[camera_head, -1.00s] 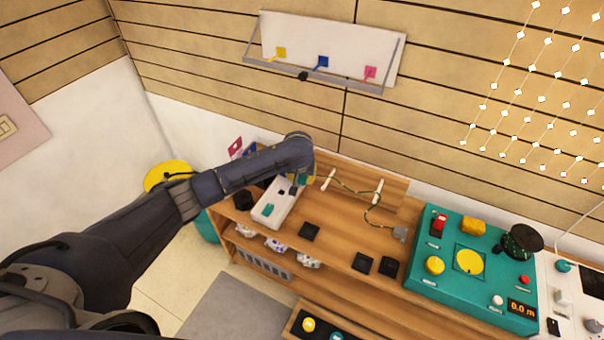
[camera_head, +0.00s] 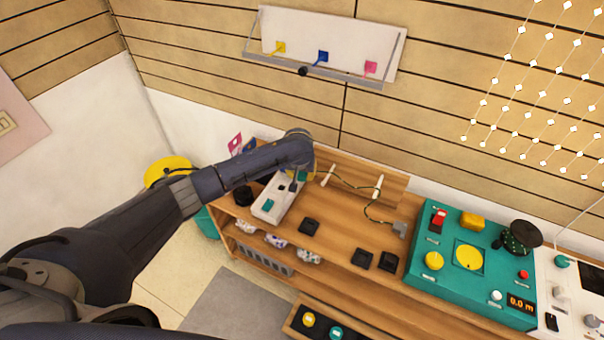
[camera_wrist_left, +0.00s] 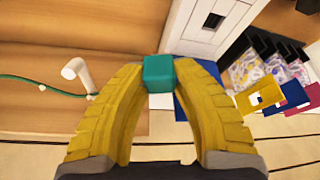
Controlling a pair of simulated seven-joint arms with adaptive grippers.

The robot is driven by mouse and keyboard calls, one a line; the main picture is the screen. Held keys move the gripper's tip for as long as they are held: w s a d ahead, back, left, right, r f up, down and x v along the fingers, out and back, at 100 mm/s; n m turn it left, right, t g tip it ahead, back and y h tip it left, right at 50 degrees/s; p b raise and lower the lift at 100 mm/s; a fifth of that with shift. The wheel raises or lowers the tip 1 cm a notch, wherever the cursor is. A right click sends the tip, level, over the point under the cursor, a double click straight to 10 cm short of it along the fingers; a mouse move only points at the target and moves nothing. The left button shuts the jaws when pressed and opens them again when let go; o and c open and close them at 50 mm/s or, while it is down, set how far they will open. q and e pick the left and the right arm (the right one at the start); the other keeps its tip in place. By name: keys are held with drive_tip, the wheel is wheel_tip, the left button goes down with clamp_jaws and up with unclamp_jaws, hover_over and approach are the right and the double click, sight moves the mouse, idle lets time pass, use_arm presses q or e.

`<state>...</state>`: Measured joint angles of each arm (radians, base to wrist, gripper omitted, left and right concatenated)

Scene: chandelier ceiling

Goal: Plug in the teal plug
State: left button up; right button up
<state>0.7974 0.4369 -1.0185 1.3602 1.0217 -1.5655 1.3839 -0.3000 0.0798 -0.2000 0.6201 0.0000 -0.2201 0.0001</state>
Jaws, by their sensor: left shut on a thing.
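The teal plug (camera_wrist_left: 158,73) is a small block between the yellow fingertips of my left gripper (camera_wrist_left: 158,82) in the left wrist view. The gripper is shut on it. A white socket strip (camera_wrist_left: 195,40) lies just beyond the plug, with a dark socket (camera_wrist_left: 213,20) in sight. Whether plug and strip touch cannot be told. In the head view the strip (camera_head: 265,212) lies on the wooden bench, with a teal switch (camera_head: 268,202) on it; my left gripper (camera_head: 300,178) is over its far end, partly hidden by my arm. My right gripper is not in view.
A thin green cord (camera_head: 345,184) runs by white pegs (camera_head: 377,186) to a grey block (camera_head: 400,229). Black square blocks (camera_head: 309,226) sit on the bench. A teal control panel (camera_head: 470,270) stands on the right. A wall shelf (camera_head: 330,45) hangs above.

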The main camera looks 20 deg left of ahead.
use_arm(q)
drive_tip(key=shift+a+r, duration=0.1)
drive_tip(key=shift+a, duration=0.05)
drive_tip(key=shift+s+a+r, duration=0.3)
drive_tip(key=shift+a+r, duration=0.2)
drive_tip(key=shift+a, duration=0.75)
drive_tip(key=shift+s+a+r, duration=0.3)
drive_tip(key=shift+a+r, duration=0.2)
drive_tip(key=shift+a, duration=0.7)
drive_tip(key=shift+s+a+r, duration=0.3)
drive_tip(key=shift+a+r, duration=0.2)
drive_tip(key=shift+a, duration=0.75)
drive_tip(key=shift+c, duration=0.5)
drive_tip(key=shift+f, duration=0.1)
drive_tip(key=shift+f, duration=3)
drive_tip(key=shift+f, duration=0.15)
drive_tip(key=shift+f, duration=0.6)
